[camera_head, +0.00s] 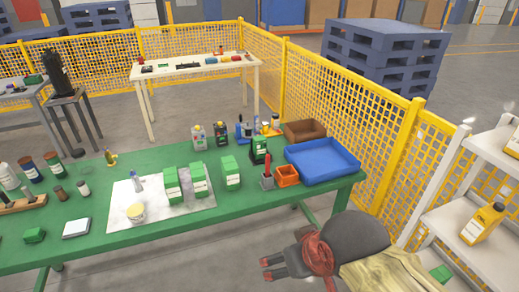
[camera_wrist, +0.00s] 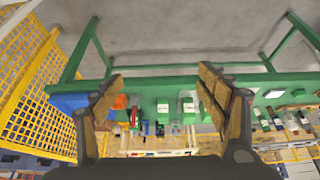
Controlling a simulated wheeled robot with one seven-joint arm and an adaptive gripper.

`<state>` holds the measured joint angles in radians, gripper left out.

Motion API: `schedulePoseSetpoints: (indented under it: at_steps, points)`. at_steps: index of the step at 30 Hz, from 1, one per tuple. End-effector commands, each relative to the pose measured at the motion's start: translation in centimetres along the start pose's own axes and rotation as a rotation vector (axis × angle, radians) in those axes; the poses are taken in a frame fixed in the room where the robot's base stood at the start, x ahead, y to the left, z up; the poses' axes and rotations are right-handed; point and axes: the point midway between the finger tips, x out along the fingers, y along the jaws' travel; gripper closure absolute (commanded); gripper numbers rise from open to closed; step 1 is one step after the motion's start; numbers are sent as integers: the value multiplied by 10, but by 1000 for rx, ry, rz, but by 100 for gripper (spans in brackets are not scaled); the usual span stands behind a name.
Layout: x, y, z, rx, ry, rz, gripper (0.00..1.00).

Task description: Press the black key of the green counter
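A small dark green block-like object (camera_head: 34,236) lies at the near left of the green table; it may be the green counter, but it is too small to be sure. No black key can be made out on it. My gripper (camera_head: 268,268) is at the near side of the table, low in the head view, well to the right of that object. In the wrist view my gripper (camera_wrist: 160,76) has its two fingers wide apart with nothing between them.
The green table (camera_head: 110,247) holds a white board (camera_head: 150,212) with green boxes, a blue tray (camera_head: 322,164), an orange bin (camera_head: 287,176) and several bottles. A white scale-like device (camera_head: 76,228) lies beside the green object. Yellow fencing (camera_head: 350,85) and a white shelf (camera_head: 483,243) stand right.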

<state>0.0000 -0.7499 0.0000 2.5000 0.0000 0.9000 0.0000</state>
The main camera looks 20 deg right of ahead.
Motion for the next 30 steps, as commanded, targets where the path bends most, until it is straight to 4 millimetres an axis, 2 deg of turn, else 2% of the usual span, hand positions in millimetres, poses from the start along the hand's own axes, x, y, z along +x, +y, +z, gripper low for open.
schedulePoseSetpoints:
  at_steps: [30]
  points:
    - [0,0,0,0,0,0,86]
